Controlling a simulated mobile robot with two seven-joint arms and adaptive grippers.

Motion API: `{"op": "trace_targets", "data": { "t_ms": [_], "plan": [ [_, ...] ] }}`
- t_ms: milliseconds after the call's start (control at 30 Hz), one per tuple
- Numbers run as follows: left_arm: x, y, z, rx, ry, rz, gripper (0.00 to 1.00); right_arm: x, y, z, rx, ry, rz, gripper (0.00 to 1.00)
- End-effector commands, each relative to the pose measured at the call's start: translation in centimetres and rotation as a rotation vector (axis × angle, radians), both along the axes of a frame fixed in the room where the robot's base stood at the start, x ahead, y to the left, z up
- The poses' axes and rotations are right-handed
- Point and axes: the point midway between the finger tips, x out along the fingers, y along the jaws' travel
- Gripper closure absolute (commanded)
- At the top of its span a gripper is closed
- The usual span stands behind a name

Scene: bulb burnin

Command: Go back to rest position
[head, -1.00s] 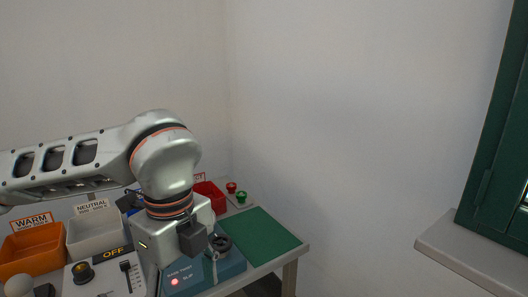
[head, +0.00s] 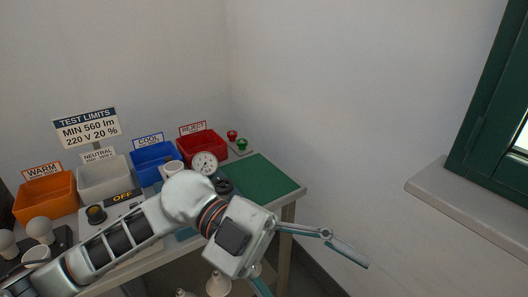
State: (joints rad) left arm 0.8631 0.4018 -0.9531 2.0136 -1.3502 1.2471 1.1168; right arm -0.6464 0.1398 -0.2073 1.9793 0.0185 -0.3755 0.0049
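My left arm comes in from the lower left and crosses in front of the table (head: 284,198). Its gripper (head: 316,280) is past the table's front right corner, with its two fingers spread wide. One finger points right and the other points down to the bottom edge of the view. Nothing shows between the fingers. My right gripper is not in view. The arm hides part of the tester with the round dial (head: 204,163) and part of the control box marked OFF (head: 122,196).
Orange (head: 45,198), white (head: 103,179), blue (head: 155,162) and red (head: 202,146) bins line the table's back. A green mat (head: 262,180) is clear. White bulbs (head: 41,229) stand at left; white lamp-like shapes (head: 218,284) show below the table. A window sill (head: 470,203) juts out at right.

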Motion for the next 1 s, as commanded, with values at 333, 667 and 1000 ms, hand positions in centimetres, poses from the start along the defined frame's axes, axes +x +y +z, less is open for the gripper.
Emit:
{"op": "trace_targets", "data": {
  "t_ms": [333,667,1000],
  "plan": [
    [9.2,1.1,4.1,-0.566,0.289,0.483,0.34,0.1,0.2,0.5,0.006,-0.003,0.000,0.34],
    [20.1,10.2,-7.9,-0.628,0.534,1.212,0.34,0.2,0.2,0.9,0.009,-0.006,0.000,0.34],
    [18.0,20.6,-28.5,-0.238,0.715,1.779,0.34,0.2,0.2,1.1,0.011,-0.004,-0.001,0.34]
  ]
}}
